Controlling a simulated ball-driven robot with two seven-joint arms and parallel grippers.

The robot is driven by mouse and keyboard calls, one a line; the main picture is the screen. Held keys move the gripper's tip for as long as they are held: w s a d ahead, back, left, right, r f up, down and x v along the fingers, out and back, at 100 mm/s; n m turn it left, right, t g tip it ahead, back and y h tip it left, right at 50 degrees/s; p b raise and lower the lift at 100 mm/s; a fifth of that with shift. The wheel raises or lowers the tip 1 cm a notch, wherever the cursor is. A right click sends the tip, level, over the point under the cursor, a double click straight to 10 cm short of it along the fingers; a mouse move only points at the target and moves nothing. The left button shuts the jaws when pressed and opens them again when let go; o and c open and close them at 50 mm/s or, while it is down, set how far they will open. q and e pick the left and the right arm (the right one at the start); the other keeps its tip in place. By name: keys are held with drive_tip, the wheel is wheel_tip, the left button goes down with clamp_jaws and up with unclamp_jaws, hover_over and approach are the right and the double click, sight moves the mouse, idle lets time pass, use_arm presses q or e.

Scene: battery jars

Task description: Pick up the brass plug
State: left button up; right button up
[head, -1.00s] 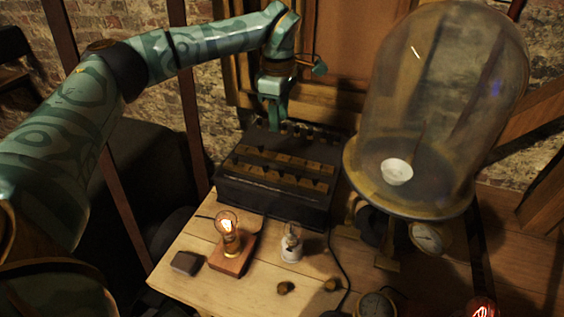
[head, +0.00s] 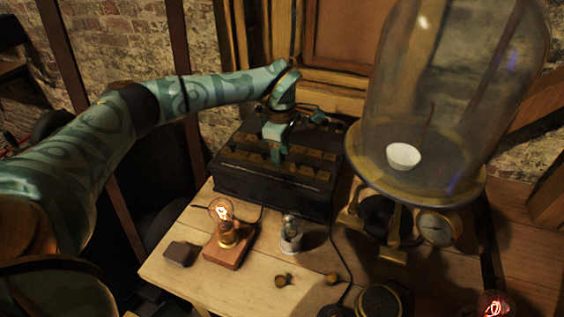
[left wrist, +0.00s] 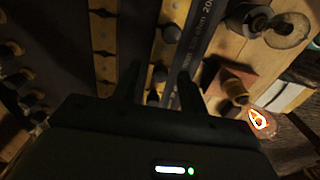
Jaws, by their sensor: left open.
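Two small brass pieces, one brass piece (head: 281,279) and another (head: 331,278), lie on the wooden table in front of the lamps; I cannot tell if either is the brass plug. A black box (head: 262,198) at the table's back carries brass strips with dark knobs, also seen close in the left wrist view, where one brass strip (left wrist: 104,45) shows. My left gripper (head: 277,158) is open and points down over the box top. In the left wrist view its dark fingers (left wrist: 159,85) are apart, with a brass strip and a dark knob between them. My right gripper is not in view.
A lit bulb on a wooden block (head: 222,252), a clear bulb on a white base (head: 290,240) and a dark block (head: 180,254) stand in front of the box. A large glass bell jar (head: 440,100) rises at the right. A cable crosses the table.

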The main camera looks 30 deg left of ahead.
use_arm(q)
drive_tip(key=shift+f, duration=0.2)
clamp_jaws()
drive_tip(key=shift+r, duration=0.15)
